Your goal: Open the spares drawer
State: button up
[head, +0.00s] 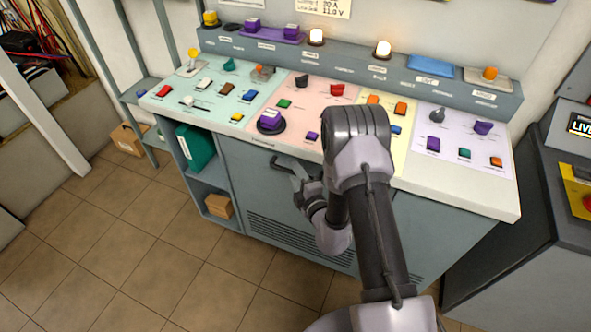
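The drawer front (245,168) is a grey panel under the worktop, with a small unreadable dark label near its top edge. It looks flush with the cabinet. A dark bar handle (283,162) shows on its upper part. My gripper (298,173) is at the right part of this handle, its fingers pointing at it. My wrist and arm hide the right side of the panel. I cannot tell whether the fingers are around the handle or only beside it, or whether they are shut.
The worktop (485,200) carries colored mats with several small blocks and switches. Left of the drawer, open shelves hold a teal binder (195,148) and a cardboard box (219,206). A grey console (553,170) stands at right. The tiled floor (150,250) in front is clear.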

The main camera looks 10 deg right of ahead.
jog(key=shift+s, duration=0.1)
grip_shut()
dwell(1.3)
